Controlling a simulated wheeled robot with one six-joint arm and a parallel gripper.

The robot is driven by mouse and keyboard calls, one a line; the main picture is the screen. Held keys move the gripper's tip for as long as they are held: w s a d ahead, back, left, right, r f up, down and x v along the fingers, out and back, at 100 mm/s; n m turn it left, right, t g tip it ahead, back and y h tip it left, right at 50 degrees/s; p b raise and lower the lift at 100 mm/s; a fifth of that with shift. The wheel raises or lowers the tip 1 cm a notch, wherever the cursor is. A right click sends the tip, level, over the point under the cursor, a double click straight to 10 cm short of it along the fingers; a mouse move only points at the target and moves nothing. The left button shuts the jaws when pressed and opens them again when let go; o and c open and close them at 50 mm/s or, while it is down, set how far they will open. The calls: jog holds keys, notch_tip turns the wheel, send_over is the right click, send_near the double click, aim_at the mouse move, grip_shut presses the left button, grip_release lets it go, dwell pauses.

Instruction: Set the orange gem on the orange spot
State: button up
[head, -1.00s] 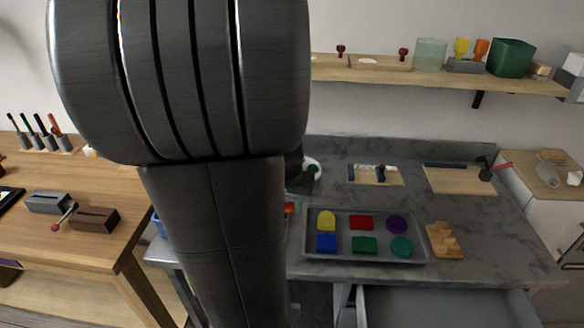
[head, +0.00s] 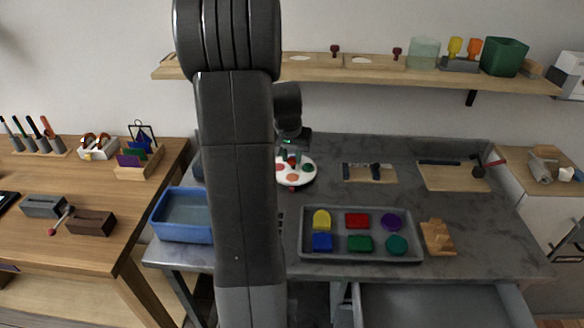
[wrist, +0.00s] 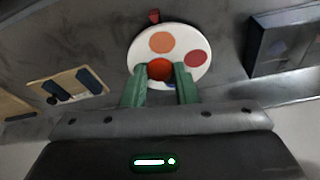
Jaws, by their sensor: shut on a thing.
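The orange gem (wrist: 159,69) is pinched between the green fingertips of my gripper (wrist: 160,82), above the white round plate (wrist: 139,47). The orange spot (wrist: 161,42) is a flat disc on that plate, just beyond the gem in the wrist view. A red spot (wrist: 196,58) lies to its right, and a bit of blue shows beneath the fingers. In the head view my gripper (head: 290,160) is over the plate (head: 308,178) at the left of the grey counter. I cannot tell the gem's exact height.
A small red thing (wrist: 154,15) sits at the plate's edge. A grey tray (head: 414,258) of coloured shapes stands nearer, with a blue bin (head: 182,236) to the left. A wooden shelf (head: 430,79) runs above the back of the counter.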

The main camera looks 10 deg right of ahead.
aim_at(292, 159)
jog(key=shift+w+d, duration=0.3)
jog(key=shift+w, duration=0.65)
notch_tip(292, 159, down, 2)
jog(key=shift+s+f, duration=0.1)
jog(key=shift+f, duration=0.15)
notch_tip(292, 159, down, 4)
jog(key=shift+r, duration=0.1)
jog(key=shift+w+f, duration=0.2)
jog(key=shift+f, duration=0.15)
jog(key=shift+f, duration=0.2)
jog(key=o, duration=0.9)
jog(key=shift+o, duration=0.2)
